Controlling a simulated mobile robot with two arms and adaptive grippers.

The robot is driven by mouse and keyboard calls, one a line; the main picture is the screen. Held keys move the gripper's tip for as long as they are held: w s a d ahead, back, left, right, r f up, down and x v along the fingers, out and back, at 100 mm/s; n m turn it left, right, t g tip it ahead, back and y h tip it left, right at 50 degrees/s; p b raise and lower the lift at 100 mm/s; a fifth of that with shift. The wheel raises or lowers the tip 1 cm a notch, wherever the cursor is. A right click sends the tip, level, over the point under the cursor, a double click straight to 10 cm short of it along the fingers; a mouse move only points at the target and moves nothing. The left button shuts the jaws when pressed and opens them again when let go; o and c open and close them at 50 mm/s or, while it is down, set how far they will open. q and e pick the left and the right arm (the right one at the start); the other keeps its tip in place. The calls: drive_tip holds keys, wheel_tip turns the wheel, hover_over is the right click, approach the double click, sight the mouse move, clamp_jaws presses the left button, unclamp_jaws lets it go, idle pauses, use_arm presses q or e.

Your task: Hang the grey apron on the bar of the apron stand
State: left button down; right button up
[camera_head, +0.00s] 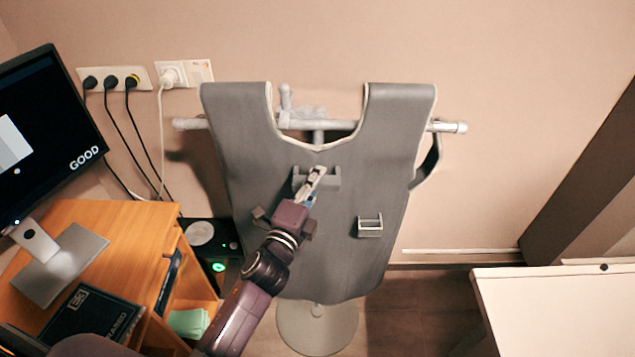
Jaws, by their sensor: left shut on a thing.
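The grey apron (340,235) is spread upright in front of the apron stand, with its two shoulder parts rising above the bar (448,127). The bar's ends show on both sides, and its middle shows in the neck opening. Whether the shoulders rest on the bar cannot be told. My left gripper (314,178) is at the apron's upper middle, shut on the grey handle (329,177) there. A second grey handle (370,226) on the apron is free. The stand's round base (318,328) is on the floor; most of its post is hidden. My right gripper is not in view.
A wooden desk (125,222) with a monitor (45,130) stands at left. Wall sockets with cables (112,78) are behind it. A white table (560,308) is at lower right, near a dark brown post (590,170). Floor between the stand and white table is clear.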

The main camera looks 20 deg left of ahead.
sight(318, 198)
use_arm(q)
drive_tip(key=shift+w+a+f+b, duration=0.1)
drive_tip(key=shift+w+f+b, duration=0.05)
drive_tip(key=shift+f+b, duration=1.05)
drive_tip(key=shift+w+d+f+b, duration=0.1)
drive_tip(key=shift+w+f+b, duration=0.05)
drive_tip(key=shift+f+b, duration=1.05)
drive_tip(key=shift+w+a+f+b, duration=0.1)
drive_tip(key=shift+w+f+b, duration=0.05)
drive_tip(key=shift+f+b, duration=1.05)
drive_tip(key=c, duration=1.8)
unclamp_jaws()
drive_tip(key=shift+s, duration=0.1)
drive_tip(key=shift+o, duration=0.2)
drive_tip(key=shift+f, duration=0.5)
drive_tip(key=s+a, duration=0.1)
drive_tip(key=s, duration=1.1)
